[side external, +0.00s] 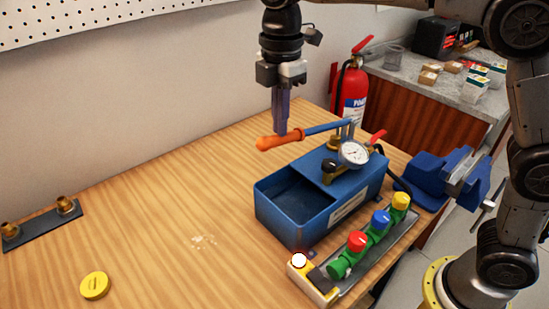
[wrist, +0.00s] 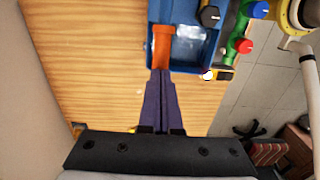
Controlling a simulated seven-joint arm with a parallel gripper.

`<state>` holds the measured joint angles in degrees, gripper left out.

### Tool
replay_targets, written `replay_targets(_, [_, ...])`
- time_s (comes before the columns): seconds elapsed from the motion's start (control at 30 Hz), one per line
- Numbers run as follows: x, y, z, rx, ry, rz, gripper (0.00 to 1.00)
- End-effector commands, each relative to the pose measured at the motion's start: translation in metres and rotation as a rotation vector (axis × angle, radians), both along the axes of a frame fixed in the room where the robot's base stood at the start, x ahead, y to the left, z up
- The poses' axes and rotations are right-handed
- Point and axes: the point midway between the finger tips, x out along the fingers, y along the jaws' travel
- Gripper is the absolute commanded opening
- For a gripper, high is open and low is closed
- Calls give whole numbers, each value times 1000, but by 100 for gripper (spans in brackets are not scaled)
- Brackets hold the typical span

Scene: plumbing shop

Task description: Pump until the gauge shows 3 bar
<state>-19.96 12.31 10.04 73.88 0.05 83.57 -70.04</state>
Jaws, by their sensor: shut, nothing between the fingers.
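A blue test pump (side external: 335,195) with an open tank stands on the wooden bench. Its lever, blue with an orange grip (side external: 280,141), sticks out to the left at a slight downward tilt. A round white gauge (side external: 354,153) with a dial sits on top of the pump; its reading is too small to tell. My gripper (side external: 281,132) points straight down, shut and empty, with its tips at the orange grip. In the wrist view the tips (wrist: 161,72) overlap the end of the orange grip (wrist: 162,45); I cannot tell whether they touch it.
A manifold with red, blue and yellow knobs (side external: 358,241) and a yellow box with a white button (side external: 299,261) lie in front of the pump. A blue vise (side external: 448,175) stands right. A yellow disc (side external: 95,286) lies front left. The left bench is mostly clear.

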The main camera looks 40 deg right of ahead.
Motion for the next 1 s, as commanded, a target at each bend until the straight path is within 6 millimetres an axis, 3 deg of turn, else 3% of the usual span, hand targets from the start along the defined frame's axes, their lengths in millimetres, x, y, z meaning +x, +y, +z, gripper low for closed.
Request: replay_targets(1.0, [-1,9,-57,-3,7,1,0])
